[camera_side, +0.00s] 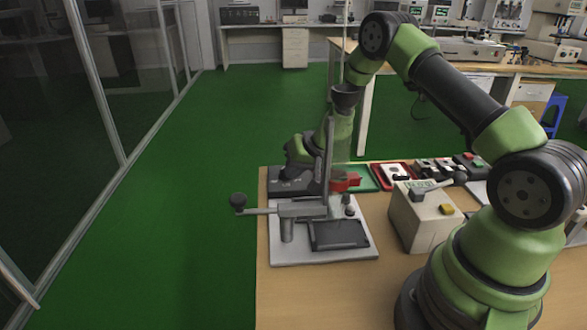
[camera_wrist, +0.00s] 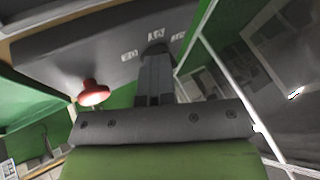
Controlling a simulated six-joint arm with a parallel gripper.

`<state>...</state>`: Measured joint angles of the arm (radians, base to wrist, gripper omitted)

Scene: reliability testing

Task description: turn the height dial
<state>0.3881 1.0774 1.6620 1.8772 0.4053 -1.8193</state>
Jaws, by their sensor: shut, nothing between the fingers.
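A dark control box (camera_side: 286,184) with pale markings stands at the back left of the bench in the side view. It fills the upper part of the wrist view (camera_wrist: 75,50), with several small white labels. My gripper (camera_wrist: 156,52) is shut, its fingertips over the labelled face. A small dark rounded shape shows at the tips; I cannot tell whether it is the height dial or part of the fingers. In the side view my gripper (camera_side: 297,158) is low over the box, partly behind the upright fixture. A red knob (camera_wrist: 93,93) is left of the fingers.
A lever press on a pale plate (camera_side: 290,259) stands in front of the box, its black ball handle (camera_side: 238,201) sticking out left. A beige meter box (camera_side: 423,218) is to its right. Bare bench (camera_side: 320,296) lies in front.

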